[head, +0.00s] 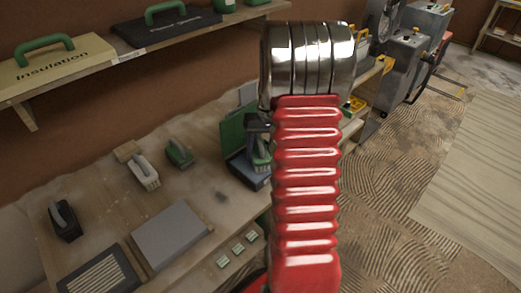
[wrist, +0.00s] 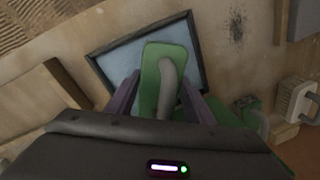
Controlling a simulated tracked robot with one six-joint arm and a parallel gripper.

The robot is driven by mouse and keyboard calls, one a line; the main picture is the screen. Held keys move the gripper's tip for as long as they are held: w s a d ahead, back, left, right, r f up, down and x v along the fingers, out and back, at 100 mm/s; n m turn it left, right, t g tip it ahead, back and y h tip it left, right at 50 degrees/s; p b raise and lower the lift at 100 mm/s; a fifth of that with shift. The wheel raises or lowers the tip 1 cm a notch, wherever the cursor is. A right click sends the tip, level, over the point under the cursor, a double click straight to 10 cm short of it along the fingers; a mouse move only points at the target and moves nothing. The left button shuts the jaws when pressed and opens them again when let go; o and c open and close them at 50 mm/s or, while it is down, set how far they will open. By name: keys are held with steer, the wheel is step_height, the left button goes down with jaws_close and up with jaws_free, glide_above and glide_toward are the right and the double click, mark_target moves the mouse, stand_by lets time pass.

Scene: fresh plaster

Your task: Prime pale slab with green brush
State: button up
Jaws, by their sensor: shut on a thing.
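In the wrist view my gripper (wrist: 160,98) is shut on the grey handle of a green brush (wrist: 153,62). The brush is over a dark-framed tray (wrist: 120,70) with a blue-grey inside; whether they touch I cannot tell. In the head view the tray (head: 249,176) is on the workbench, with the green of the held brush (head: 261,158) just above it, partly hidden by my red arm. A pale grey slab (head: 170,236) lies flat at the bench's front, left of the tray.
On the bench are a white-handled brush (head: 143,171), a dark-handled brush (head: 64,220), another green tool (head: 179,153), a dark striped panel (head: 97,272) and small green-and-white pieces (head: 237,249). A shelf above holds an Insulation case (head: 55,70). My arm hides the bench's right side.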

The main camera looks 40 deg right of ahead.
mark_target(260, 140)
steer(key=shift+f, duration=0.35)
stand_by(1.5)
steer(key=shift+r, duration=0.15)
steer(key=shift+r, duration=3.45)
steer(key=shift+s, duration=0.15)
